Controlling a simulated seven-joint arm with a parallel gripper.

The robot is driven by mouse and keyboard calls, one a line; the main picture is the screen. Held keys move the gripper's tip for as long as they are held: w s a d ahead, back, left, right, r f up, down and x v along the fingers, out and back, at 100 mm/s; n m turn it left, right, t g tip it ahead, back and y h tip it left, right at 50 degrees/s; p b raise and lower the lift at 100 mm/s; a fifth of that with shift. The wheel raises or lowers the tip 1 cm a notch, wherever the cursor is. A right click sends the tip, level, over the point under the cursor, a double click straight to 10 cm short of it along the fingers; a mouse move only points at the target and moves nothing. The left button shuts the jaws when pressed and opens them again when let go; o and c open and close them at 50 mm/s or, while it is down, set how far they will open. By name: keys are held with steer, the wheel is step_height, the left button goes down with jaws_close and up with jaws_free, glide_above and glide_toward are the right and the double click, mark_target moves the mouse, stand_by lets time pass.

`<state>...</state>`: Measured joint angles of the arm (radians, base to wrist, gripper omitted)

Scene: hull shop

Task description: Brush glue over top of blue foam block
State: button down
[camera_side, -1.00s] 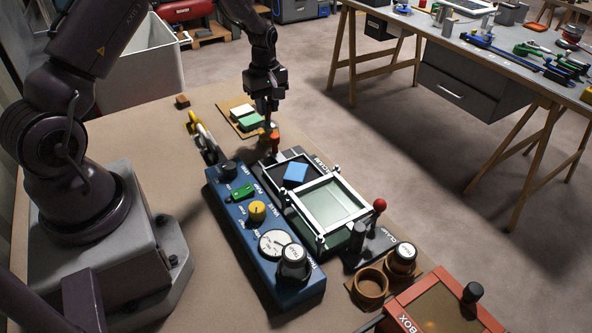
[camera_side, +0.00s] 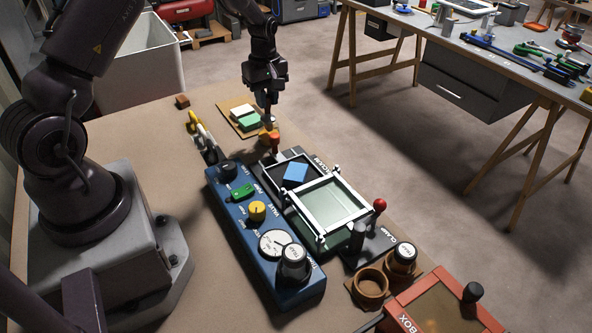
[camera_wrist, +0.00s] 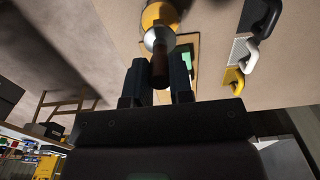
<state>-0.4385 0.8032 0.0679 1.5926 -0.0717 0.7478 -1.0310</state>
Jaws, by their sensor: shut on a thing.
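The blue foam block (camera_side: 295,172) lies tilted in a dark tray section (camera_side: 277,178) in the side view; the wrist view does not show it. My gripper (camera_side: 269,108) is up and behind the block, apart from it. In the wrist view my gripper (camera_wrist: 158,82) is shut on the brown handle of the brush (camera_wrist: 160,68). A silver collar shows beyond the handle, with a yellow-orange round part past it. I cannot tell whether that part is bristles or a glue pot.
A blue control box (camera_side: 255,235) stands left of the tray, and a pale framed panel (camera_side: 335,207) in front. A board with green and pale blocks (camera_side: 240,119) lies behind. A red-tipped clamp lever (camera_side: 379,205) stands right.

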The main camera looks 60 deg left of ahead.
steer(key=shift+r, duration=2.5)
steer(key=d+n, duration=0.4)
steer(key=d, duration=1.1)
steer(key=shift+s+d+f+n, duration=0.1)
steer(key=shift+d+f+n, duration=0.05)
steer(key=shift+f+n, duration=1.05)
steer(key=shift+s+d+f+n, duration=0.1)
steer(key=shift+f+n, duration=0.95)
steer(key=shift+n, duration=0.25)
steer(key=shift+f, duration=0.25)
steer(key=shift+s+d, duration=0.1)
steer(key=shift+s+d, duration=0.95)
steer(key=shift+s, duration=0.05)
